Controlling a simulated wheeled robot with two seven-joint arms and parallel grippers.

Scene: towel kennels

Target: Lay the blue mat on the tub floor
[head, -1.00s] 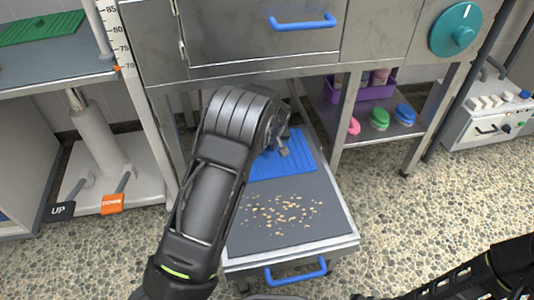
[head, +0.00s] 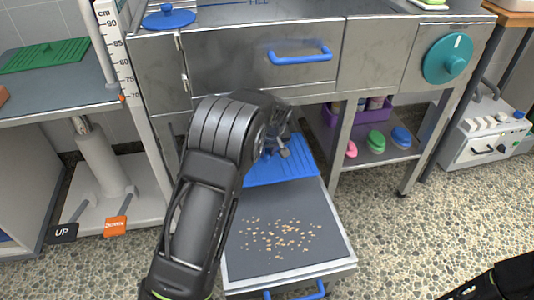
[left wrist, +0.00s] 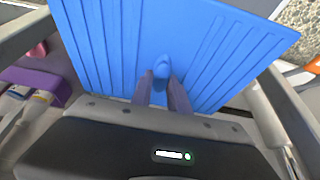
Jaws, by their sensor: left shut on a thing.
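The blue ribbed mat (head: 283,170) is above the far end of a grey pull-out tray, below the tub's front. My left gripper (head: 280,147) is shut on the mat's small raised grip, with my forearm hiding part of the mat. In the left wrist view, the two fingers (left wrist: 162,90) close around this grip and the mat (left wrist: 200,50) spreads flat beyond them. The steel tub (head: 230,65) stands behind; only a strip of its inside with "FILL" lettering shows at the top. My right gripper is out of view; part of my right arm is at bottom right.
The pull-out tray (head: 240,205) carries scattered crumbs (head: 280,238). A blue handle (head: 300,54) juts from the tub front, with a teal dial (head: 447,58) to its right. A lower shelf (head: 385,150) holds brushes and a purple bin. A green mat (head: 45,55) lies on the left table.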

